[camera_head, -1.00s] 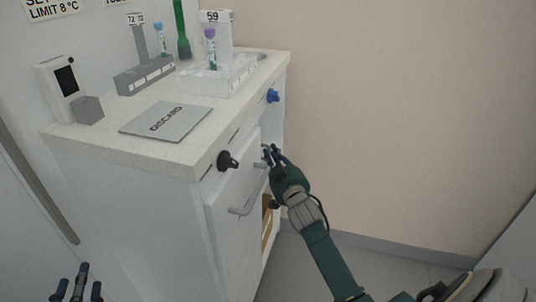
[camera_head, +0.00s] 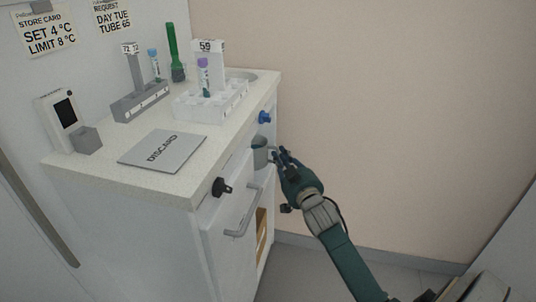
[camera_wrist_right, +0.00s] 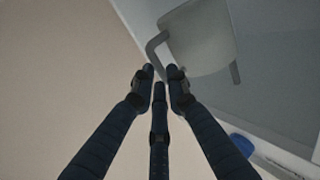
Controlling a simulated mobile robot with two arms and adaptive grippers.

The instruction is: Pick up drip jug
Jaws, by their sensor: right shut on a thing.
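The drip jug (camera_head: 260,153) is a small grey cup-like vessel with a handle, at the front of the white cabinet just below the blue knob. My right gripper (camera_head: 280,156) is at the jug's right side, on its handle. In the right wrist view the grey jug (camera_wrist_right: 203,42) fills the upper middle, with its bent handle reaching to the fingertips. The fingers of the right gripper (camera_wrist_right: 161,78) are closed together on that handle. Whether the jug rests on anything is hidden. My left gripper is out of view.
The white cabinet (camera_head: 130,225) has a pale worktop with a DISCARD mat (camera_head: 163,150), a grey rack (camera_head: 140,101) and a white rack (camera_head: 212,100) with tubes. A black knob (camera_head: 221,187) and a bar handle (camera_head: 243,216) stick out in front.

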